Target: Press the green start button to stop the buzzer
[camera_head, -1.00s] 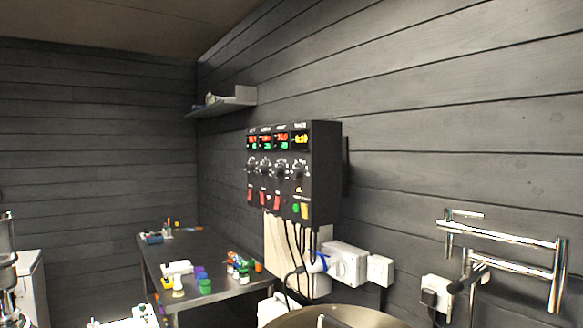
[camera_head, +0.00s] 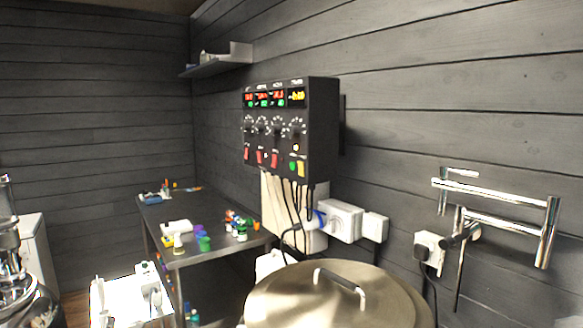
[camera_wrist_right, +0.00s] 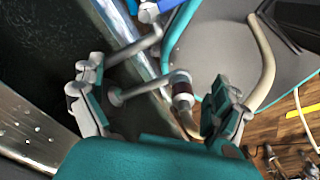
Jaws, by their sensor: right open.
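The black control box (camera_head: 292,130) is mounted on the grey plank wall in the head view. It has lit red, green and yellow displays, a row of knobs and red switches below. The green button (camera_head: 292,166) sits at the lower right of its face, beside a yellow one (camera_head: 300,168). My right gripper (camera_wrist_right: 158,105) shows only in the right wrist view. Its fingers are apart, with a metal tap-like fitting (camera_wrist_right: 181,88) visible beyond them. I cannot tell whether it touches the fitting. My left gripper is in neither view.
A large lidded metal kettle (camera_head: 330,300) stands below the box. Chrome pipework (camera_head: 500,215) sticks out from the wall at right. A dark metal table (camera_head: 205,228) with bottles and small items stands left of the box. A shelf (camera_head: 222,62) hangs above it.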

